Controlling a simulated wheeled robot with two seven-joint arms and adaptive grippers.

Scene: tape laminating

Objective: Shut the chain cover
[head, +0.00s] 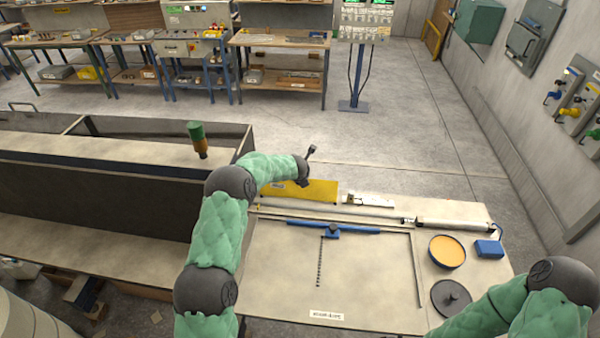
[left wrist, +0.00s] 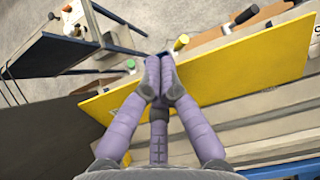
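The chain cover is a long yellow panel (head: 315,191) at the far edge of the machine's pale top, seemingly raised in the head view. It fills much of the left wrist view as a yellow panel (left wrist: 250,65). My left gripper (left wrist: 157,72) has its purple fingers drawn together, tips meeting at the panel's upper edge, with nothing visible between them. I cannot tell whether they touch the panel. In the head view my left arm reaches over the panel's left part and hides some of it; its fingers are not clear there. My right gripper is out of view.
On the pale worktop (head: 270,290) lie a blue bar with a central knob (head: 333,231), a metal cylinder (head: 453,231), an orange round dish (head: 447,252), a blue box (head: 489,249) and a dark disc (head: 451,298). A dark-walled trough (head: 90,180) stands left. Open floor lies beyond.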

